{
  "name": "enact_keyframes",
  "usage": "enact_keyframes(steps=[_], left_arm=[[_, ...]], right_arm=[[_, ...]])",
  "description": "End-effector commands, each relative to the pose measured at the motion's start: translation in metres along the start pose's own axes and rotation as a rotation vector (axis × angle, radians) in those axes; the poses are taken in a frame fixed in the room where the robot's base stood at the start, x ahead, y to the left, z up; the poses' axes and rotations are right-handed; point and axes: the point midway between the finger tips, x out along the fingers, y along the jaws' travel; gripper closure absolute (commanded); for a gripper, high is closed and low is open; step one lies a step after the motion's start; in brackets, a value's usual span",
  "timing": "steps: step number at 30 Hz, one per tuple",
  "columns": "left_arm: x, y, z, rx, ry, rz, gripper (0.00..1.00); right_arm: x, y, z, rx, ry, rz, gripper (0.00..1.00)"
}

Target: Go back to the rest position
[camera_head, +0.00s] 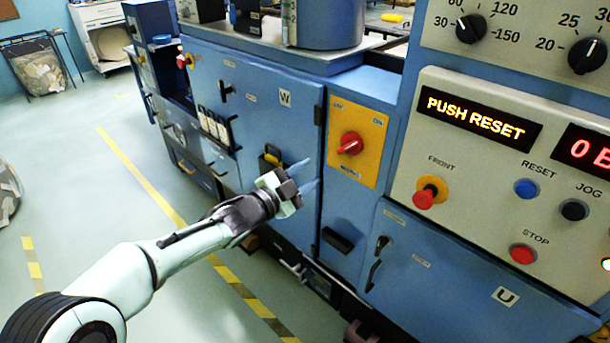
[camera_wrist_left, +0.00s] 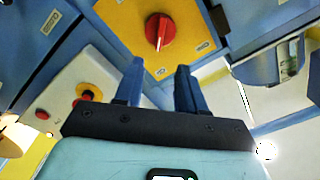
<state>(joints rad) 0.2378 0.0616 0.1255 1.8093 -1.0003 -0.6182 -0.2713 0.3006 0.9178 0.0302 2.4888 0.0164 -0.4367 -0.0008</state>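My left gripper (camera_head: 306,176) reaches in from the left in the head view, in front of the blue machine cabinet. Its two blue fingers stand apart with nothing between them. In the left wrist view the same gripper (camera_wrist_left: 158,85) shows both fingers spread and empty. A red rotary switch (camera_head: 349,144) on a yellow plate (camera_head: 372,128) is just right of and above the fingers in the head view. The switch (camera_wrist_left: 160,31) lies beyond the fingertips in the wrist view, and no contact shows. My right gripper is in neither view.
A control panel (camera_head: 480,170) at the right has a lit "PUSH RESET" display (camera_head: 478,114), a red front button (camera_head: 424,199), a blue reset button (camera_head: 526,188) and a red stop button (camera_head: 523,253). Cabinet handles jut out. Open floor (camera_head: 90,230) with yellow lines lies at the left.

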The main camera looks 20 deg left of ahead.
Motion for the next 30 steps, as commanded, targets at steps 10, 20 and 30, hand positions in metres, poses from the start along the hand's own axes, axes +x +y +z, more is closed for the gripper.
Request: enact_keyframes(steps=[10, 20, 30], left_arm=[[0.001, 0.001, 0.001, -0.003, -0.002, 0.001, 0.61], [0.0, 0.121, 0.102, -0.373, -0.23, 0.122, 0.61], [-0.09, 0.339, 0.213, -0.936, -0.741, 0.272, 0.61]], right_arm=[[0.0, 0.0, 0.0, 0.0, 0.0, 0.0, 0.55], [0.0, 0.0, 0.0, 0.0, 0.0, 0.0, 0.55], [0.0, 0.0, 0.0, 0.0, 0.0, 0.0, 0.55]])
